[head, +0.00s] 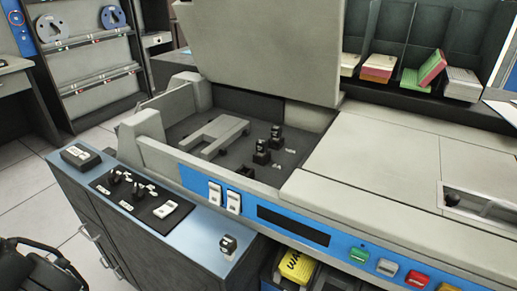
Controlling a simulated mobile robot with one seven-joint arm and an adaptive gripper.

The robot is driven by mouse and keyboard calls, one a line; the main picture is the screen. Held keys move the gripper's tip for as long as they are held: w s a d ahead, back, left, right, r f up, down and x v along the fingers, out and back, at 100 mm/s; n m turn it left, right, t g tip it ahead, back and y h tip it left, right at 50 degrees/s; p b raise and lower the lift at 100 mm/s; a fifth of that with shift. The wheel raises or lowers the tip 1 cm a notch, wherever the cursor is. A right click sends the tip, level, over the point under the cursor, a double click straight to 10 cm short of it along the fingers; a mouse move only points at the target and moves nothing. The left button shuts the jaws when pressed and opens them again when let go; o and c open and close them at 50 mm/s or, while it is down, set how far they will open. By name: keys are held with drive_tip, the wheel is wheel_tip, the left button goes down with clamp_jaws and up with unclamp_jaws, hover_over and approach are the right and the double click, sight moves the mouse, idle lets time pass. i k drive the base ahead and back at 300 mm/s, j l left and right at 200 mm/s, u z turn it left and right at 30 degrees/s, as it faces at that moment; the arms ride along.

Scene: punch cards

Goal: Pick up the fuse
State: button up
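Small black blocks with pale markings look like fuses, but I cannot tell for certain. One block (228,246) sits alone on the blue front ledge of the machine. Two similar blocks, a nearer one (262,152) and a farther one (277,136), stand upright in the dark recess under the raised grey lid (265,45). A dark square opening (245,172) lies in front of them, and it looks empty. My gripper is not recognisable in the head view.
A black switch panel (139,193) and a small black box (81,156) are on the left ledge. Coloured buttons (416,279) line the front right. A dark curved object, probably a chair (35,270), is cut off at lower left. Pale floor shows on the left.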

sight(262, 144)
drive_tip(key=i+j, duration=0.1)
drive_tip(key=j, duration=0.7)
drive_tip(key=i+j+z, duration=0.1)
drive_tip(key=j, duration=0.7)
drive_tip(key=i+j, duration=0.1)
drive_tip(key=j, duration=1.5)
drive_tip(key=i+j+z, duration=0.1)
drive_tip(key=z, duration=1.4)
drive_tip(key=i+z, duration=0.15)
drive_tip(key=i, duration=0.85)
